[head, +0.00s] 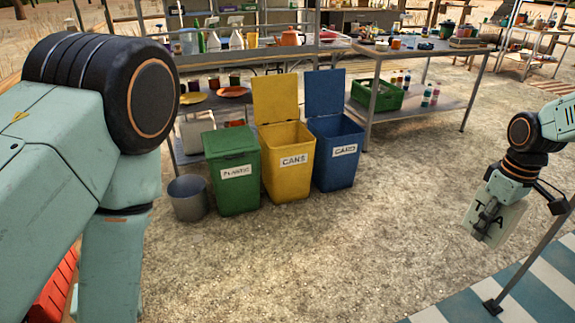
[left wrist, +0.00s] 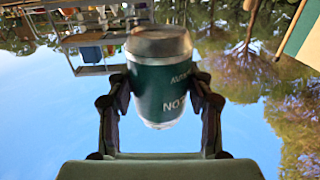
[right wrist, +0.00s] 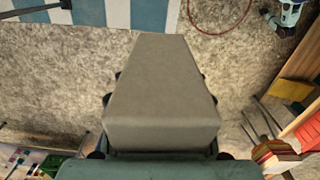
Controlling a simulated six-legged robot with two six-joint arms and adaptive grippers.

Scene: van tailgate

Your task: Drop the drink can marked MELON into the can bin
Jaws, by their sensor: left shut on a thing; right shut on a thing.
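The can bin (head: 287,172) is yellow, marked CANS, with its lid standing up. I cannot make out a can marked MELON in any view. My left gripper (left wrist: 160,100) is shut on a dark green cylinder (left wrist: 160,88) with a grey end; its lettering is only partly readable, including "NOT". The sky lies below it in that view. The left gripper is not visible in the head view. The carton also fills the middle of the right wrist view (right wrist: 160,90).
A green PLASTIC bin (head: 234,190) with its lid down and an open blue bin (head: 336,160) flank the can bin. A grey bucket (head: 188,198) stands at left. Behind are tables and a green crate (head: 378,95). The gravel in front is clear.

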